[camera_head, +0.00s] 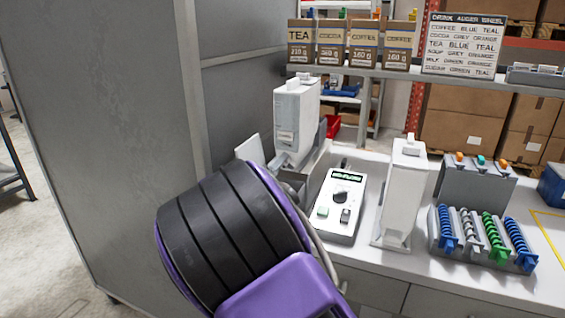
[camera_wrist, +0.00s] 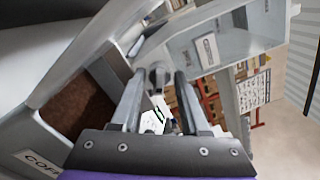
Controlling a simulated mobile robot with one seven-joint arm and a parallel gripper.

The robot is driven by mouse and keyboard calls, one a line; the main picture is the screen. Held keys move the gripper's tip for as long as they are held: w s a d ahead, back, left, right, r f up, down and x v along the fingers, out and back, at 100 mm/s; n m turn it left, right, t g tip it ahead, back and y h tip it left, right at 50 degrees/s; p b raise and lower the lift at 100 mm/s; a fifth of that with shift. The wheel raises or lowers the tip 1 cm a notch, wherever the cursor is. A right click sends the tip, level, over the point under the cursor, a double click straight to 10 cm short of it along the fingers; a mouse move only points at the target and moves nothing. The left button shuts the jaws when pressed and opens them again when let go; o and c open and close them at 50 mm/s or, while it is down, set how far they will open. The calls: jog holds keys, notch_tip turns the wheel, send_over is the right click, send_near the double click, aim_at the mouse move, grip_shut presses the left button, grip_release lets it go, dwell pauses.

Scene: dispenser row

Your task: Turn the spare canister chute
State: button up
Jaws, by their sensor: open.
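In the wrist view my gripper (camera_wrist: 160,76) is open, its two fingers on either side of a small grey rounded part (camera_wrist: 158,74), perhaps the chute. I cannot tell whether they touch it. A white canister with a label (camera_wrist: 205,48) is just beyond. Another white canister (camera_head: 404,190) stands upright on the counter to the right. I cannot tell which is the spare. My gripper is hidden in the head view.
An open bin of brown powder (camera_wrist: 80,108), labelled "COF...", is close at left in the wrist view. A control box (camera_head: 342,205) sits between the canisters. An auger rack (camera_head: 482,240) stands at right. A grey panel (camera_head: 110,120) bounds the left.

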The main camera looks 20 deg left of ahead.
jog(key=shift+w, duration=0.9)
jog(key=shift+c, duration=0.3)
grip_shut()
